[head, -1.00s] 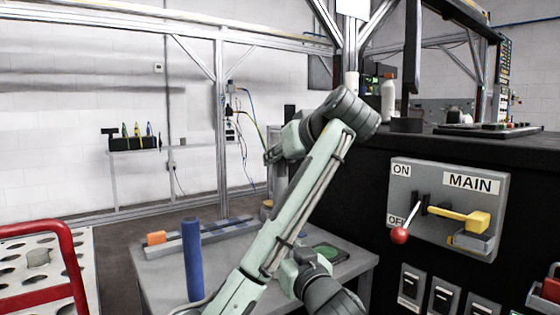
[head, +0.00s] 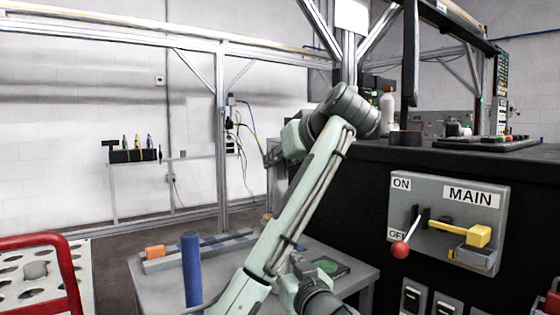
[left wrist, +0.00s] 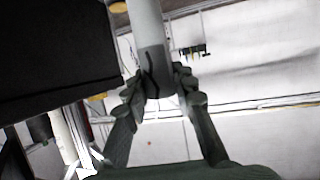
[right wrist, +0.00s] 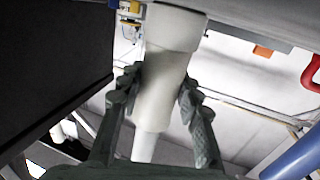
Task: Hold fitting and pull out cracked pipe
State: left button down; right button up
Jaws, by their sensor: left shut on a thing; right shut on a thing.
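In the left wrist view the fingers of my left gripper (left wrist: 159,86) are shut around a pipe (left wrist: 144,22). The pipe is pale above and grey at the fingers, with a dark wavy crack line on the grey part. In the right wrist view my right gripper (right wrist: 159,92) is shut on a white fitting (right wrist: 160,88). The fitting has a wide collar above, and a thinner white pipe (right wrist: 145,147) shows below it. The head view shows my left arm crossing the middle, but the pipe and fitting cannot be made out there.
A grey table (head: 149,288) holds a blue cylinder (head: 191,270) and an orange block (head: 155,251). A black cabinet at the right carries a MAIN switch panel (head: 428,192) with a red-balled lever. A red rail (head: 72,278) stands at the left.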

pick_arm(q)
jog(key=shift+r, duration=0.15)
jog(key=shift+r, duration=1.4)
pick_arm(e)
jog(key=o, duration=1.2)
